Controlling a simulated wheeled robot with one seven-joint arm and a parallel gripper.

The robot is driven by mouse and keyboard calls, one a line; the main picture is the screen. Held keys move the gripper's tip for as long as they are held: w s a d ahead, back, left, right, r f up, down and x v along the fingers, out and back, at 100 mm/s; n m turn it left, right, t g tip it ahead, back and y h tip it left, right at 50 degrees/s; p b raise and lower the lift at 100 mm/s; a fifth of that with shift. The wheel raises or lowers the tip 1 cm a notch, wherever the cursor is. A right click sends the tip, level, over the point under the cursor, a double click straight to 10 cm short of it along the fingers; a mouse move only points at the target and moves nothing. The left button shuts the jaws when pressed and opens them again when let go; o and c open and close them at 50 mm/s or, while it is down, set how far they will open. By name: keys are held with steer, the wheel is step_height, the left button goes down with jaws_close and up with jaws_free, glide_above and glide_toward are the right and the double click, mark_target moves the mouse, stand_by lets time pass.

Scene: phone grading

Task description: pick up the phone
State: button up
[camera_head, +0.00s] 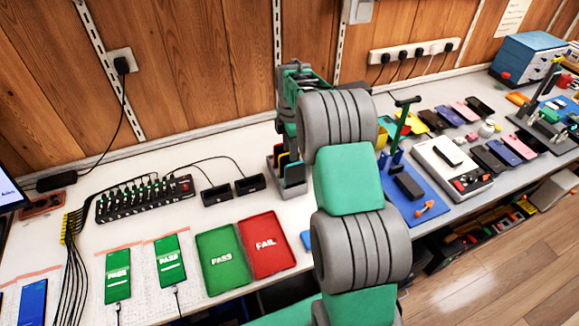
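Several phones are in view, and I cannot tell which one the task means. Two phones with green PASS screens, one left (117,274) and one right of it (169,259), lie on white mats at the left, with cables at their lower ends. A blue-screen phone (33,302) lies at the lower left edge. More phones lie in rows at the right, including a black one (487,160) and a purple one (503,152). My gripper is around the far end of my arm, above a slotted rack (291,178); its fingers cannot be made out.
A green PASS tray (221,277) and red FAIL tray (283,262) sit front centre. A black cabled hub (145,199) and two small black boxes stand behind. A blue mat (432,207) and white device (452,165) are at the right. My arm hides the middle of the bench.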

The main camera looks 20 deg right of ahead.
steer(key=f, duration=0.2)
steer(key=f+p, duration=0.1)
steer(key=f, duration=0.2)
steer(key=shift+w+a+f+p, duration=0.1)
steer(key=shift+w+f+p, duration=0.2)
steer(key=shift+f+p, duration=0.1)
jaws_close()
steer(key=shift+r, duration=0.1)
stand_by(0.8)
